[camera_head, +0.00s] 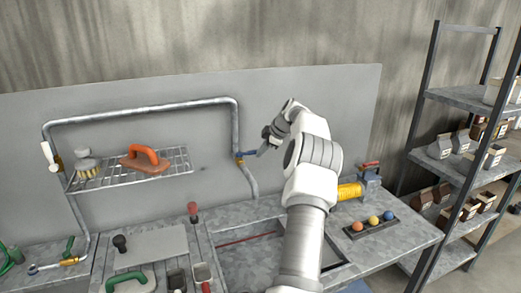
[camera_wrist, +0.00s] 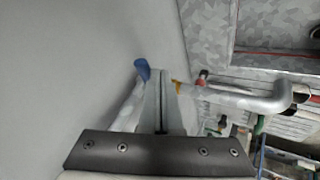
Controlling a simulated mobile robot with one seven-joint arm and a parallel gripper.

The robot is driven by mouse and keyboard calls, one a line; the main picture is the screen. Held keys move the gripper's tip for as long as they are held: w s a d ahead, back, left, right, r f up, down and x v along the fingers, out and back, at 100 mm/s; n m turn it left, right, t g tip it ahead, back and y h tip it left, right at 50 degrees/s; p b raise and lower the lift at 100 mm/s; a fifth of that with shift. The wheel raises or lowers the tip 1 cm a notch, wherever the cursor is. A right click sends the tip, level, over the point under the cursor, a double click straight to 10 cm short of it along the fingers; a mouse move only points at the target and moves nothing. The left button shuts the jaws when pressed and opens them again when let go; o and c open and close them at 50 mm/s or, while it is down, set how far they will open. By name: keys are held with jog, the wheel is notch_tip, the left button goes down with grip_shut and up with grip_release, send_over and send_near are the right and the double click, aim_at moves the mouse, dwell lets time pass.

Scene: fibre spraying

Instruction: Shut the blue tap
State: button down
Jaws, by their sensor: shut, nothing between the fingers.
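The blue tap (camera_head: 246,154) sits on the grey pipe against the back panel, at a brass fitting, left of my arm. In the wrist view its blue handle (camera_wrist: 142,69) sticks out just left of and beyond my fingertips, and part of the fitting shows to their right. My gripper (camera_head: 263,150) is shut and empty, close to the right of the tap. Its closed fingers (camera_wrist: 162,75) hide the middle of the tap. I cannot tell whether they touch the handle.
The grey pipe (camera_head: 147,108) runs along the panel above a wire shelf (camera_head: 115,177) with a brush and an orange-handled float. A white-handled tap (camera_head: 49,155) is at far left. A yellow spool (camera_head: 349,191) and coloured balls stand on the bench at right. A shelving rack is further right.

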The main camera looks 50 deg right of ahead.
jog(key=shift+w+d+r, duration=0.1)
jog(key=shift+d+r, duration=0.1)
jog(key=shift+d, duration=0.05)
dwell(0.5)
jog(key=shift+a+f, duration=0.15)
